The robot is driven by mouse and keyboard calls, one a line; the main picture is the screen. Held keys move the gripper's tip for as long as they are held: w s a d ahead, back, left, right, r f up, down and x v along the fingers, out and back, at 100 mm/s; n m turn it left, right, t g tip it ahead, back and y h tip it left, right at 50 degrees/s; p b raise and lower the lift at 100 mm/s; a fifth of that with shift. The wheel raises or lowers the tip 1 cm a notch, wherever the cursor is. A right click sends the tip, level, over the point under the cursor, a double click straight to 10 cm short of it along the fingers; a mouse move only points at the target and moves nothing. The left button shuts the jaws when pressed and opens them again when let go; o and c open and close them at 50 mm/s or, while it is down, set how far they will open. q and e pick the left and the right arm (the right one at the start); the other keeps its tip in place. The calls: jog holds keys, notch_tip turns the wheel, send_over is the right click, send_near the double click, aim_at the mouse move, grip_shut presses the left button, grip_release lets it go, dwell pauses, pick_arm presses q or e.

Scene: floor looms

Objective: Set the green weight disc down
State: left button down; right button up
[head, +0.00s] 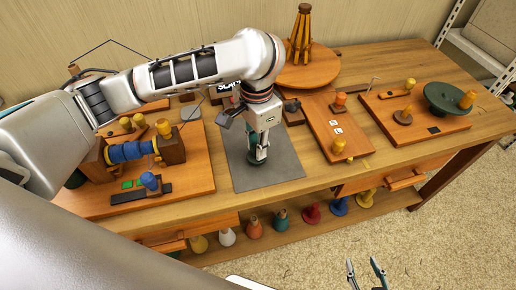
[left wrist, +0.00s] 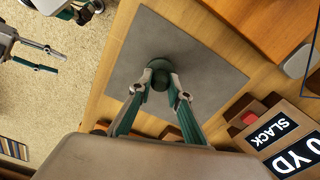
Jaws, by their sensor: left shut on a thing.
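The green weight disc (left wrist: 172,48) is dark green, round, with a knob on top. My left gripper (head: 257,150) points down and is shut on its knob, as the left wrist view (left wrist: 160,79) shows. The disc also shows in the head view (head: 257,159), low over the middle of the grey mat (head: 281,170). It looks level; whether it touches the mat or hangs just above it, I cannot tell. My right gripper (head: 367,275) is open and empty, in front of the bench over the floor.
A board with a blue spool (head: 130,151) stands left of the mat. A round wooden stand (head: 309,74) is behind. The mat around the disc is clear.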

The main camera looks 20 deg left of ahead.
pick_arm(q)
jog(key=shift+f, duration=0.85)
jog(key=shift+r, duration=0.15)
jog(key=c, duration=1.9)
grip_release()
